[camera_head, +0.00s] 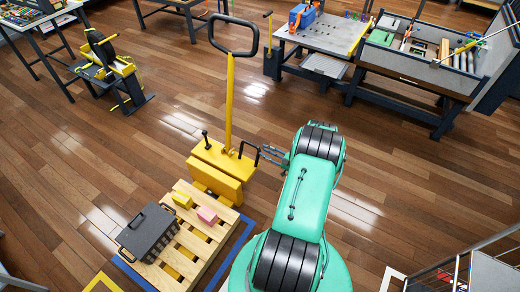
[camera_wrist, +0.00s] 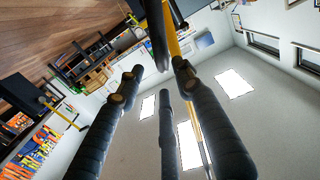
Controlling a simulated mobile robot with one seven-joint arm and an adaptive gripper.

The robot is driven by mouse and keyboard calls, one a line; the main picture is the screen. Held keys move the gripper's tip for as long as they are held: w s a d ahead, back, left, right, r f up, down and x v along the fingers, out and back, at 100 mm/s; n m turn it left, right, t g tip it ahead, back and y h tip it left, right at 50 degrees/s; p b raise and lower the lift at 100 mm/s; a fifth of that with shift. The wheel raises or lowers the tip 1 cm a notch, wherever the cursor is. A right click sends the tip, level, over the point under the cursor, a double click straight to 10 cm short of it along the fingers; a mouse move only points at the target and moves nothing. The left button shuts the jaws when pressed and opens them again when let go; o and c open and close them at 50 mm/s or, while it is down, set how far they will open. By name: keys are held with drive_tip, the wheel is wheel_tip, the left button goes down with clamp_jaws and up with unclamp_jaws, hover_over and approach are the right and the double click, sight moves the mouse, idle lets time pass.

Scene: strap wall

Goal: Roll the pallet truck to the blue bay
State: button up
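The yellow pallet truck (camera_head: 216,172) stands left of my arm in the head view, its tall mast ending in a black loop handle (camera_head: 233,35). Its forks run under a wooden pallet (camera_head: 176,262). Blue floor lines (camera_head: 233,254) show along the pallet's right side and near its lower left corner; the rest of that outline is hidden. My gripper (camera_head: 271,154) is beside the truck body, to its right.
A dark grey case (camera_head: 147,232), a pink block (camera_head: 206,215) and a yellow block (camera_head: 182,200) lie on the pallet. Yellow floor lines (camera_head: 101,283) show at lower left. Workbenches (camera_head: 325,35) stand at the back, a black-and-yellow machine (camera_head: 108,72) at left. The middle floor is clear.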

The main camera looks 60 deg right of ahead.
drive_tip(key=shift+s, duration=1.05)
